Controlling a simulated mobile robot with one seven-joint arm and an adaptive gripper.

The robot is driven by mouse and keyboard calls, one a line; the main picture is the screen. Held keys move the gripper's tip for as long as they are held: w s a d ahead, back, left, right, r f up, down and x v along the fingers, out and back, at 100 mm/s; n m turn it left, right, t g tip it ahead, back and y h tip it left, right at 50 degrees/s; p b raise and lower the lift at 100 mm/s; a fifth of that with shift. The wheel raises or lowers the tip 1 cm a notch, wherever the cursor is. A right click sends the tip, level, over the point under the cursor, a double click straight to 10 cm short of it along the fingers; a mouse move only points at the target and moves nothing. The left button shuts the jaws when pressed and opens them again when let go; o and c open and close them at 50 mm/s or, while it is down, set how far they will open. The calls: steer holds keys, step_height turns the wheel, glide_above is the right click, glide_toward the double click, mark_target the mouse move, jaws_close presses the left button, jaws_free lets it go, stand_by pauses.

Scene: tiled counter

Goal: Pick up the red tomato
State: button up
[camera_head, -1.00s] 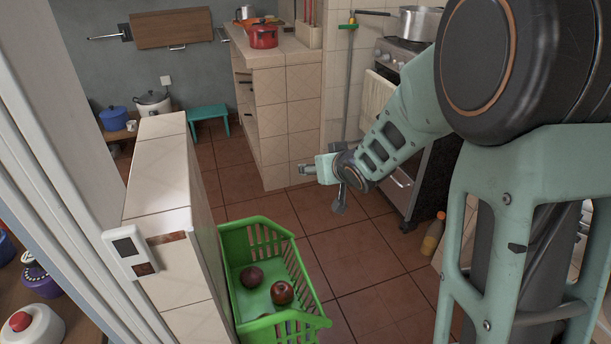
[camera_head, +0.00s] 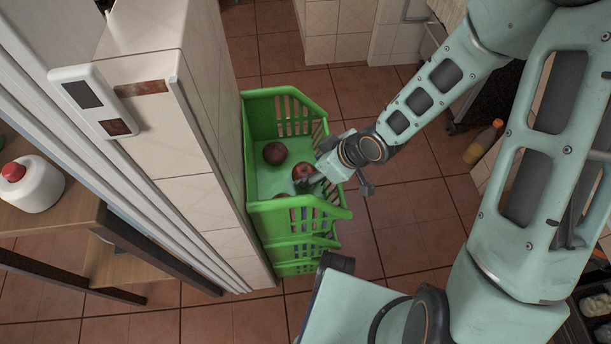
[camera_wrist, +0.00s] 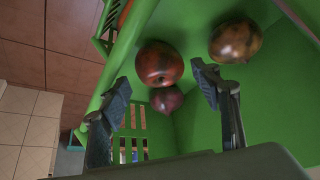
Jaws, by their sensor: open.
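The red tomato (camera_head: 302,169) lies in the green crate (camera_head: 250,118), partly covered by my gripper (camera_head: 309,183). In the wrist view a red-orange round item (camera_wrist: 159,62), seemingly this tomato, lies beyond and between the parted fingertips of my gripper (camera_wrist: 160,77). The jaws are open and empty; contact cannot be told. A yellowish-brown round item (camera_wrist: 235,40) lies to the right there.
The crate's walls rise around the items, and its rim (camera_wrist: 118,65) runs close to the left finger. A tiled partition (camera_head: 215,100) stands just left of the crate. A bottle (camera_head: 483,142) stands on the floor to the right. Open tiled floor lies between.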

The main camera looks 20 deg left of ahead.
mark_target(309, 171)
steer(key=shift+b+x, duration=1.55)
steer(key=shift+x, duration=1.2)
steer(key=shift+w, duration=0.15)
steer(key=shift+r, duration=0.1)
steer(key=c, duration=1)
